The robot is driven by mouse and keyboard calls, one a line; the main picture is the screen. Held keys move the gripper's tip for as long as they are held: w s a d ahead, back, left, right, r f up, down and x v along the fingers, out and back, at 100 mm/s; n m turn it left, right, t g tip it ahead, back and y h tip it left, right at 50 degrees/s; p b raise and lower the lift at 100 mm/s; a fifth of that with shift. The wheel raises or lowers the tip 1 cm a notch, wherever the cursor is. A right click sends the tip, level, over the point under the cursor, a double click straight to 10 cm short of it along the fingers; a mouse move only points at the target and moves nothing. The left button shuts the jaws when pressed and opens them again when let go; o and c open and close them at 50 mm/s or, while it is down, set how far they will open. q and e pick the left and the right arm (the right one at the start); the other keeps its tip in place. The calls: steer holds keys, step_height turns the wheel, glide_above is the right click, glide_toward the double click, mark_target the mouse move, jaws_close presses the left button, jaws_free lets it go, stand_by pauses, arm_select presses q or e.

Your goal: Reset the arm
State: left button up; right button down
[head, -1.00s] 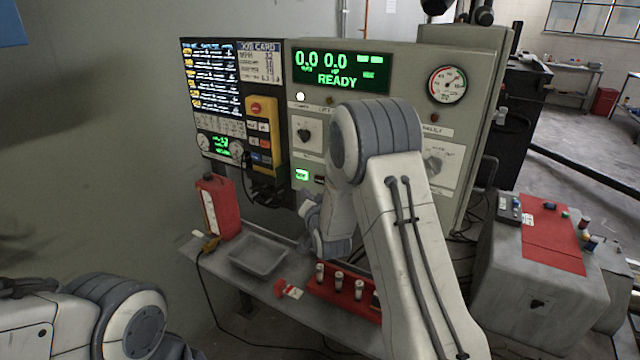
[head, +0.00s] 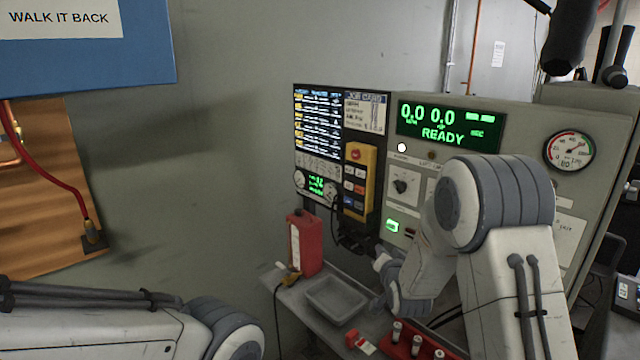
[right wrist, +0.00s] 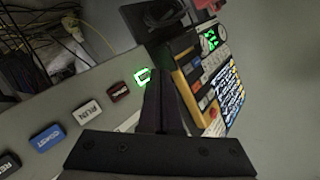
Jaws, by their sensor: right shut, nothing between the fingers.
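My right gripper (head: 384,264) is shut and empty in front of the console (head: 540,110), below its green-lit button (head: 392,226). In the right wrist view its closed fingers (right wrist: 160,80) point towards the panel, and their tips overlap the area beside the lit button (right wrist: 143,76). I cannot tell whether they touch it. A dark red button (right wrist: 119,92), a grey RUN button (right wrist: 88,111) and a blue button (right wrist: 48,138) lie in a row to the left. My right forearm hides part of the panel. My left arm shows at the lower left, but its gripper is out of view.
A shelf (head: 297,300) below the console carries a red can (head: 304,243), a grey tray (head: 336,299) and a red rack (head: 400,350). A yellow pendant (head: 357,180) hangs beside the panel. The display (head: 449,126) reads READY. A blue board (head: 85,60) is on the left wall.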

steer(key=s+a+n+g+y, duration=0.3)
steer(key=s+a+n+g, duration=0.4)
steer(key=s+a, duration=0.9)
steer(key=s+n+g+h, duration=0.1)
steer(key=s+n+g, duration=0.6)
steer(key=s, duration=1.9)
steer(key=shift+s+r+n+g, duration=0.2)
steer(key=shift+s+n+g, duration=0.2)
steer(key=shift+g, duration=0.1)
